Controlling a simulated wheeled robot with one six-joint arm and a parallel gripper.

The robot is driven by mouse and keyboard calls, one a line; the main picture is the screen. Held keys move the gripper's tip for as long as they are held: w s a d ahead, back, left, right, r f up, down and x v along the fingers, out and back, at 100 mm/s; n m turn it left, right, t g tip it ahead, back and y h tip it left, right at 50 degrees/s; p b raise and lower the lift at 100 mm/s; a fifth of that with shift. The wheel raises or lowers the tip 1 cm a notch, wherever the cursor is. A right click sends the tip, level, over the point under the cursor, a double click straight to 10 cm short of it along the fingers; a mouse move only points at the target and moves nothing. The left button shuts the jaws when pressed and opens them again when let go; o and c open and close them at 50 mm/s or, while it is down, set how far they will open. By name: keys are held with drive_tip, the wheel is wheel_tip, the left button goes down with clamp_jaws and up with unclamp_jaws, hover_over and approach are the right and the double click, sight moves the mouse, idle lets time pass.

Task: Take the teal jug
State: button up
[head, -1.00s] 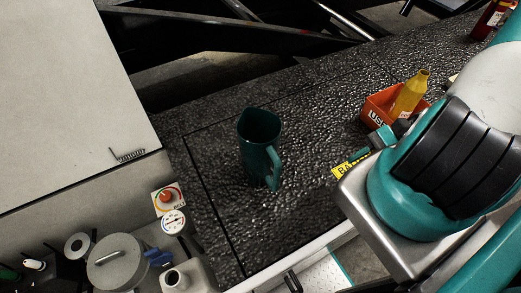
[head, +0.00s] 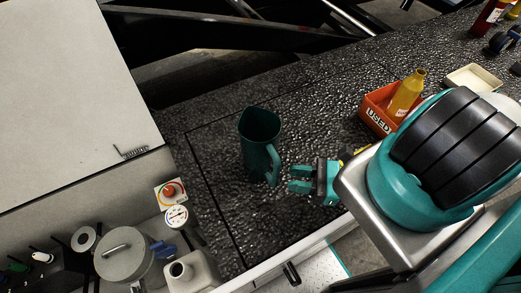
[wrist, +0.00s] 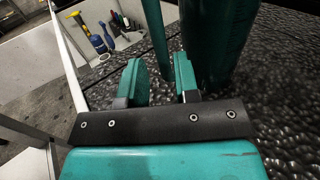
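The teal jug (head: 256,145) stands upright on the black bumpy surface, its handle (head: 273,166) turned to the right and toward the front. My gripper (head: 290,180) is just right of the handle, with its teal fingers pointing at it. In the wrist view my gripper (wrist: 158,82) is open, with a gap between its two fingers. The jug's handle (wrist: 155,35) rises beyond the gap, and the jug's body (wrist: 216,40) fills the space behind the right finger. The fingers look empty. Whether a finger touches the handle cannot be told.
An orange bin marked USED (head: 377,116) with a yellow bottle (head: 407,93) stands to the right, behind my arm. A pale tray (head: 474,78) lies farther right. A lidded pot (head: 122,256) and a white container (head: 192,272) are at the lower left.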

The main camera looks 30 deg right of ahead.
sight(264, 157)
drive_tip(key=shift+r+p+x, duration=0.2)
drive_tip(key=shift+r+x, duration=0.05)
drive_tip(key=shift+x, duration=0.9)
drive_tip(key=shift+r+p+x, duration=0.15)
drive_tip(key=shift+r+x, duration=0.05)
drive_tip(key=shift+x, duration=2.2)
clamp_jaws()
